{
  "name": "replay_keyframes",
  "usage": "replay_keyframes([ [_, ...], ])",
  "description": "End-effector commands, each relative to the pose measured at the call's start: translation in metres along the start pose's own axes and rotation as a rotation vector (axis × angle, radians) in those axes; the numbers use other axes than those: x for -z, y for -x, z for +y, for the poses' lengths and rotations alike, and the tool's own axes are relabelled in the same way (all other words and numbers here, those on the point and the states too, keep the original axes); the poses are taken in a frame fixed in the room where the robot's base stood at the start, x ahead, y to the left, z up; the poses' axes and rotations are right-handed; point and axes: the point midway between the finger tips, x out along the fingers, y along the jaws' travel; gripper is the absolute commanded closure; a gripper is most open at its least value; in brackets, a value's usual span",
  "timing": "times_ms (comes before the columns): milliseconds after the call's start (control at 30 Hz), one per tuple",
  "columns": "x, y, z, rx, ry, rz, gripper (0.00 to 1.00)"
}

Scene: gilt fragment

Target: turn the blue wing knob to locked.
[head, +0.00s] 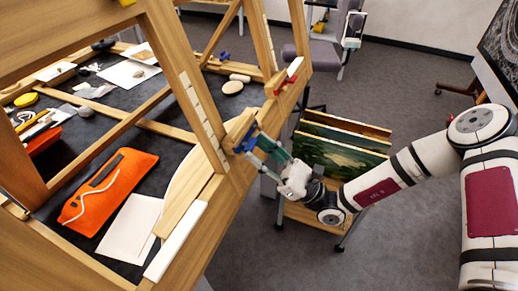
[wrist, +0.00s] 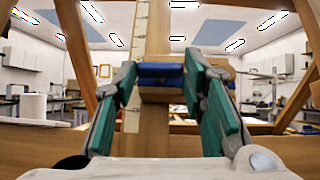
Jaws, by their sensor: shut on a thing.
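The blue wing knob (head: 245,138) sits on the edge of the wooden frame, at the middle of the head view. In the wrist view the blue wing knob (wrist: 160,72) lies across the picture, its wings level, against a wooden upright. My gripper (head: 257,148) reaches it from the lower right. In the wrist view the green pads of my gripper (wrist: 160,85) stand on either side of the knob and are shut on it. No mark for locked can be made out.
A red knob (head: 280,84) and another small blue piece (head: 224,57) sit farther along the frame. An orange pouch (head: 108,190) lies on the dark table inside the frame. A rack of paintings (head: 338,150) stands close behind my gripper.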

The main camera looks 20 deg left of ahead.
Motion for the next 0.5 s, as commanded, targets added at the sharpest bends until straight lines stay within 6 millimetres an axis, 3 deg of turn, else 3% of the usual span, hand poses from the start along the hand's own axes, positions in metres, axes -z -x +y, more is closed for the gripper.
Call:
replay_keyframes([
  [500,0.0003,-0.0003,0.0009,0.04,-0.033,0.0,0.9],
])
